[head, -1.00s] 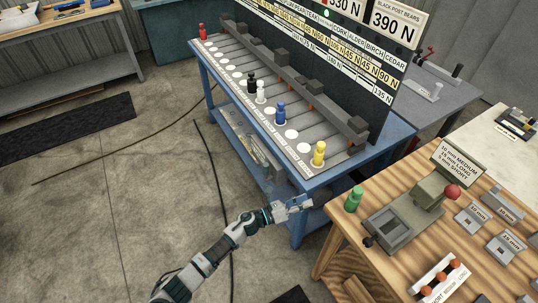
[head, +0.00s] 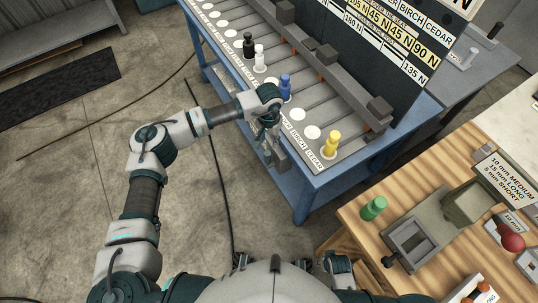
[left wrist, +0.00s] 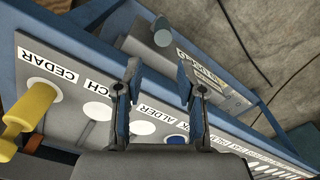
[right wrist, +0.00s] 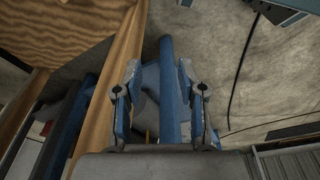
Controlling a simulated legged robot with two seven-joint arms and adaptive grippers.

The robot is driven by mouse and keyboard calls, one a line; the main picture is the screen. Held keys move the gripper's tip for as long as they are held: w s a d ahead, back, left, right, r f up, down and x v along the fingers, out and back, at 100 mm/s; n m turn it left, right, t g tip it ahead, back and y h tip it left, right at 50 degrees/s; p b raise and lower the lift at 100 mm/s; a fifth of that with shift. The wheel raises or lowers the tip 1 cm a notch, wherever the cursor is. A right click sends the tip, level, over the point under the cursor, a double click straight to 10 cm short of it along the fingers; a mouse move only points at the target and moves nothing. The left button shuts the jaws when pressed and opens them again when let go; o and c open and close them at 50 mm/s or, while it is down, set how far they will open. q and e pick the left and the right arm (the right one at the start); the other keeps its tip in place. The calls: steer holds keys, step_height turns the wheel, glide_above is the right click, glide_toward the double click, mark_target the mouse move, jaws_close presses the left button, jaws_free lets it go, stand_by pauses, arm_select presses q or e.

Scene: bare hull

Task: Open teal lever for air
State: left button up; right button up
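A muted teal-grey round knob (left wrist: 162,32) shows in the left wrist view, beyond my fingertips and beside a labelled panel (left wrist: 205,75) below the bench edge. It may be the teal lever; its handle and base are not clear. I cannot pick out the lever in the head view. My left gripper (head: 270,150) hangs at the blue bench's front edge, and it also shows in the left wrist view (left wrist: 160,78). Its fingers are apart and empty, with the knob past the gap. My right gripper (right wrist: 158,75) is open and low, near the wooden table.
The blue bench (head: 320,180) carries a yellow peg (head: 332,143), a blue peg (head: 285,86) and other pegs. A wooden table (head: 365,235) with a green peg (head: 374,207) stands at right. A blue post (right wrist: 170,90) shows behind the right fingers. The floor at left is open.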

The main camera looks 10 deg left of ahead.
mark_target(267, 158)
arm_select(q)
steer(key=f, duration=0.8)
steer(key=a+f, duration=0.1)
steer(key=f, duration=0.4)
steer(key=shift+b, duration=0.35)
steer(key=shift+w+d+f, duration=0.1)
steer(key=shift+d+f, duration=0.15)
steer(key=shift+f, duration=0.2)
steer(key=shift+d, duration=0.15)
steer(key=shift+a, duration=0.2)
steer(key=c, duration=0.7)
jaws_close()
arm_select(e)
steer(key=shift+w+a+r, duration=0.1)
steer(key=shift+a+r, duration=0.05)
steer(key=shift+r, duration=0.4)
steer(key=shift+a+r, duration=0.1)
steer(key=shift+r, duration=0.45)
